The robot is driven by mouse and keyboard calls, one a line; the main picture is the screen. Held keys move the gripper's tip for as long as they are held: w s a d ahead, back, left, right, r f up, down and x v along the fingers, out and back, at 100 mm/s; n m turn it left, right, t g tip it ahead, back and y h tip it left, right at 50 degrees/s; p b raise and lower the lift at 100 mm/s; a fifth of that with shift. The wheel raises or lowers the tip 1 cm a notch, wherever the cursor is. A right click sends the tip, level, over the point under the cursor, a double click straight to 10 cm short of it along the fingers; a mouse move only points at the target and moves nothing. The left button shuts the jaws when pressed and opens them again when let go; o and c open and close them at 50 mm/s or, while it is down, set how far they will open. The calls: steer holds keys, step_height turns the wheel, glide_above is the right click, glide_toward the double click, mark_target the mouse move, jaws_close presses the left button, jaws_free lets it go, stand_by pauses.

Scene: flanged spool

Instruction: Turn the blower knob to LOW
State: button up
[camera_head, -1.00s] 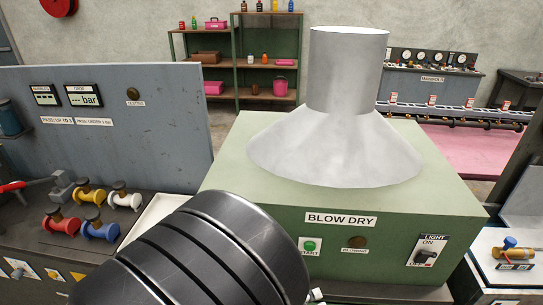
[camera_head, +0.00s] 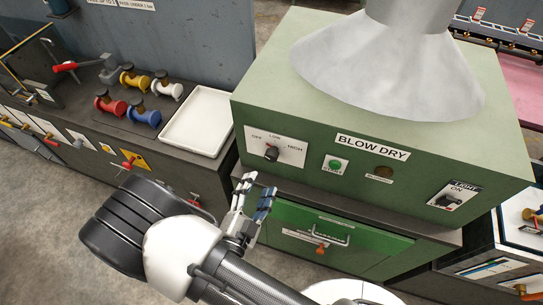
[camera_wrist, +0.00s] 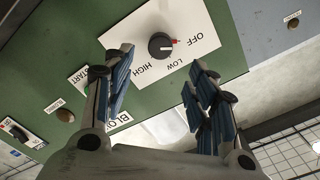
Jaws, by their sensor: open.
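The blower knob (camera_head: 271,153) is a small black dial on a white plate (camera_head: 290,155) at the left of the green BLOW DRY box. The plate reads OFF, LOW and HIGH. My gripper (camera_head: 257,187) is open and empty, just below and in front of the plate. In the wrist view its two fingers (camera_wrist: 158,72) stand on either side of the knob's line, apart from the knob.
A green START button (camera_head: 335,165) and a LIGHT switch (camera_head: 449,201) are on the same box front. A green drawer (camera_head: 325,235) with a handle is below. A white tray (camera_head: 200,120) and several coloured spools lie on the bench at left.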

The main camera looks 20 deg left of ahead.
mark_target(271, 160)
steer(key=w, duration=0.7)
steer(key=w+d+b, duration=0.1)
steer(key=w, duration=0.3)
steer(key=shift+c, duration=0.3)
steer(key=c, duration=1)
steer(key=shift+m, duration=0.3)
steer(key=m, duration=1.1)
steer(key=shift+f+b, duration=0.1)
steer(key=shift+b, duration=0.2)
steer(key=shift+m, duration=0.3)
